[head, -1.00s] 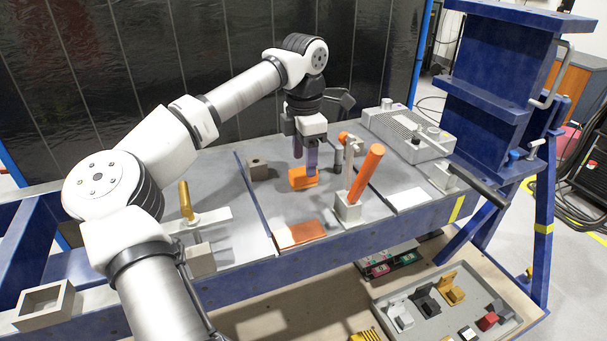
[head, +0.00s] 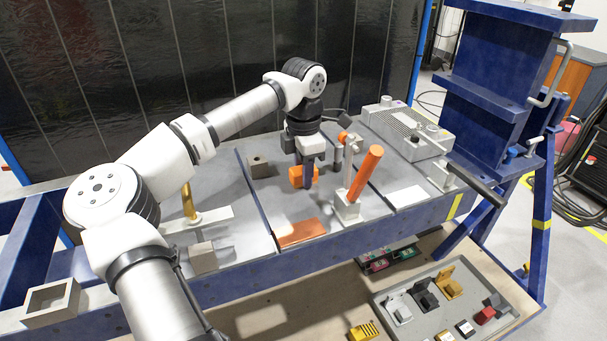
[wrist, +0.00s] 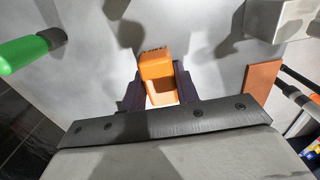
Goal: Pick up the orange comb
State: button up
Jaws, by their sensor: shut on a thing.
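The orange comb (head: 296,176) is a small block at the middle of the grey bench top. In the head view one dark finger of my gripper (head: 308,178) covers part of it. In the wrist view the comb (wrist: 156,66) sits between the two dark fingers of my gripper (wrist: 158,84), which is shut on it. A row of small dark notches shows along its far edge. Whether the comb touches the bench or hangs just above it, I cannot tell.
A tilted orange handle (head: 365,172) on a grey base stands close to the right. A flat orange-brown plate (head: 300,232) lies in front, and a grey block (head: 260,165) stands to the left. A green-handled thing (wrist: 24,53) shows in the wrist view.

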jog(key=shift+r, duration=0.1)
notch_tip(320, 180, up, 10)
jog(key=shift+f+b, duration=0.1)
jog(key=shift+b, duration=1.05)
jog(key=shift+o, duration=1.3)
jog(key=shift+c, duration=0.9)
